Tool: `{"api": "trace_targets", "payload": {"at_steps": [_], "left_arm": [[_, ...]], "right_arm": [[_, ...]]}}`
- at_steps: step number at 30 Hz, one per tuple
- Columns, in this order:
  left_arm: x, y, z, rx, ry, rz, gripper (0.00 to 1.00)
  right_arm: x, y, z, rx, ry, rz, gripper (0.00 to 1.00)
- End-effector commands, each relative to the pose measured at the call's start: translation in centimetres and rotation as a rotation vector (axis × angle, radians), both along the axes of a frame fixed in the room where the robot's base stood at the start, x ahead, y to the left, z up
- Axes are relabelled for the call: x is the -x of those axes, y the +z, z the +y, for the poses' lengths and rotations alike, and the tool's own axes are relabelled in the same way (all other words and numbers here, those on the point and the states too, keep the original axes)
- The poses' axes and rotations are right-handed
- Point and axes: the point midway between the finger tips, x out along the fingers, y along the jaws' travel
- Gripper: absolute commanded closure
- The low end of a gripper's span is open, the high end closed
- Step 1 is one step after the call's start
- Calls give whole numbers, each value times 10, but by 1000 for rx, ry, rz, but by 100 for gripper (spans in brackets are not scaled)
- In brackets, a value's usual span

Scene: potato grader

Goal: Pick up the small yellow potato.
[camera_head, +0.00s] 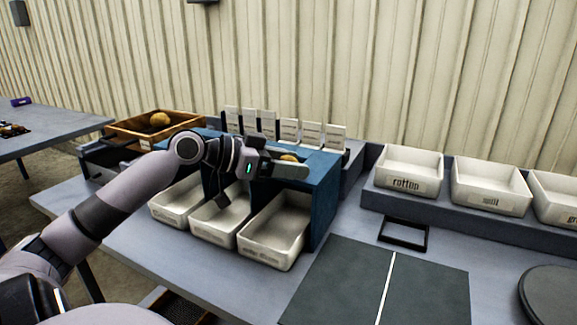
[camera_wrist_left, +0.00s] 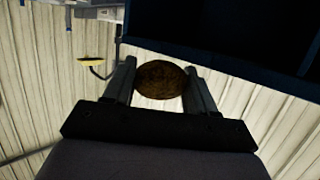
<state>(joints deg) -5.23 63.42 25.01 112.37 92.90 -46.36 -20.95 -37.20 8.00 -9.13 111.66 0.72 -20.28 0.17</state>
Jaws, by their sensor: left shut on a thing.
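The small yellow potato (camera_head: 289,157) shows as a yellow-brown top edge just behind the near finger of my left gripper (camera_head: 292,165) in the head view. In the left wrist view the potato (camera_wrist_left: 160,80) sits between the two fingers, dark and shaded, with a finger against each side. My left gripper is shut on it, above the blue sorting stand (camera_head: 325,180). The finger hides most of the potato in the head view. My right gripper is in neither view.
White bins (camera_head: 275,238) stand under the blue stand. A wooden crate (camera_head: 185,120) with another potato (camera_head: 160,119) is at the back left. Labelled white bins (camera_head: 408,182) line the right. A dark mat (camera_head: 345,285) lies in front, and upright cards (camera_head: 289,132) stand behind.

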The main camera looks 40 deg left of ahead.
Motion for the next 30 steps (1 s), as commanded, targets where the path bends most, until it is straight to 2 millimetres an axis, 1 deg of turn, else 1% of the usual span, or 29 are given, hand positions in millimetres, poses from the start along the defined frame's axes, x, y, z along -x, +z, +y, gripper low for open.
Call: {"api": "trace_targets", "payload": {"at_steps": [5,8,15,19,21,25,30], "left_arm": [[0,25,0,-5,0,-7,78],[0,47,1,-7,0,-8,78],[1,114,1,-7,2,-7,78],[1,145,1,-5,3,-5,78],[1,161,1,-4,1,-4,78],[1,181,1,-2,2,-3,78],[0,192,0,-1,1,-1,78]], "right_arm": [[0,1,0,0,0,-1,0],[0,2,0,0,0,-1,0],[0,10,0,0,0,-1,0],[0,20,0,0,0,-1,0],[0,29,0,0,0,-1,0],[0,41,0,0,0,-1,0],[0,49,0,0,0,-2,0]]}}
